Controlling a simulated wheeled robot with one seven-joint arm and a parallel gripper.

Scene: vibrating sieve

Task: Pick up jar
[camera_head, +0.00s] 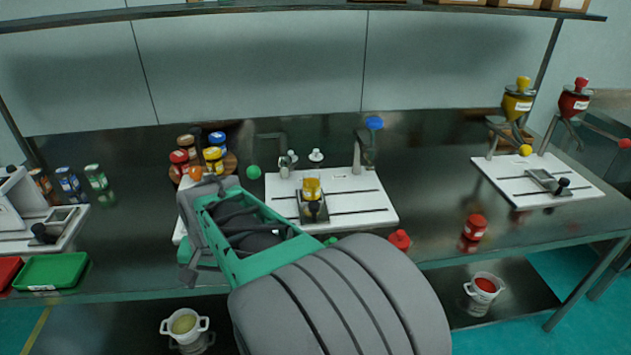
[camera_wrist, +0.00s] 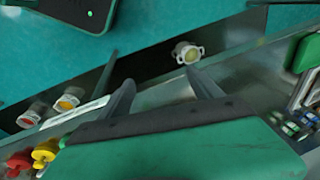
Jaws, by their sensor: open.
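Several jars show in the head view, and I cannot tell which one the task means. A red-capped jar (camera_head: 474,227) stands alone on the right of the steel table. A yellow jar (camera_head: 312,188) sits at the middle white station. Several jars with yellow, red and blue lids (camera_head: 213,155) cluster on a round wooden stand behind my arm. Another group of jars (camera_head: 68,180) stands at the far left. My gripper (camera_wrist: 165,92) is open and empty in the wrist view, its two dark fingers apart. In the head view my arm hides much of the front middle of the table.
White pots (camera_head: 184,325) (camera_head: 484,288) stand on the lower shelf. A green tray (camera_head: 52,271) lies at the left front. A right-hand white station (camera_head: 538,182) carries yellow and red hoppers. The table between the two stations is mostly clear.

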